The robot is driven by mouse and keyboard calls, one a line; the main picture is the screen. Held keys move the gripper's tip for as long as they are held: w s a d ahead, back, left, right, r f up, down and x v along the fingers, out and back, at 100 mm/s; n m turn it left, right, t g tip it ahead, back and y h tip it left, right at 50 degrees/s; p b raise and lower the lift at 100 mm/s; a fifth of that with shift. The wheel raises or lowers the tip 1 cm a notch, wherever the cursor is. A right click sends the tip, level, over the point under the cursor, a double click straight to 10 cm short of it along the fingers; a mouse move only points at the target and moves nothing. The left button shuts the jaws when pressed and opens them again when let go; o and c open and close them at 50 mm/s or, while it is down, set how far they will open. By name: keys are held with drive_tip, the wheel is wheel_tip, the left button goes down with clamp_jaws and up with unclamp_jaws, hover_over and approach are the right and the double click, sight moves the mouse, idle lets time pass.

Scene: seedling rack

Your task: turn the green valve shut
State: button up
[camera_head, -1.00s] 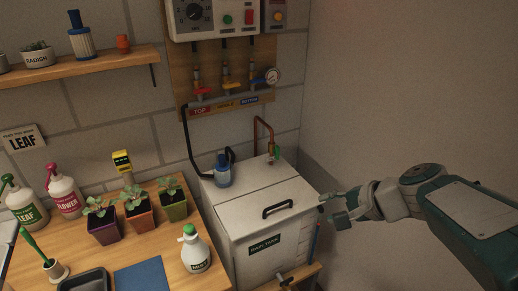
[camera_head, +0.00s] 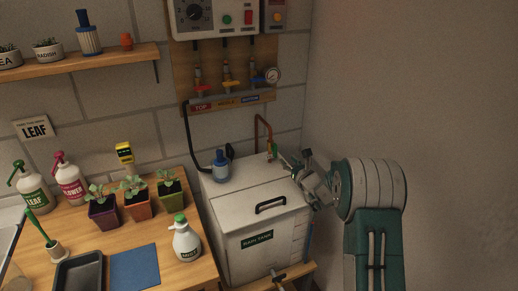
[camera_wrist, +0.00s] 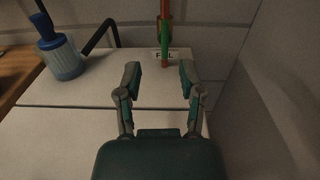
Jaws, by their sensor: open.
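The green valve (camera_head: 273,150) sits low on a copper pipe at the back right corner of the white tank. In the wrist view the green valve handle (camera_wrist: 165,42) stands upright in line with the pipe, above a small label partly reading "F", "L". My gripper (camera_head: 292,160) is open and empty, just right of the valve and over the tank lid. In the wrist view my gripper (camera_wrist: 160,82) has its two fingers spread apart, with the valve beyond and between them. The fingers look apart from the valve.
The white rain tank (camera_head: 238,220) has a black lid handle (camera_head: 271,205). A blue pump (camera_head: 221,167) with a black hose stands at its back left. Colored valves and a gauge (camera_head: 273,75) hang above on a wooden board. A bare wall is close on the right.

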sight(276, 149)
drive_tip(key=shift+w+d+f+m+h, duration=0.1)
drive_tip(key=shift+w+f+m+h, duration=0.2)
drive_tip(key=shift+w+f+m, duration=0.15)
drive_tip(key=shift+x, duration=5.2)
clamp_jaws()
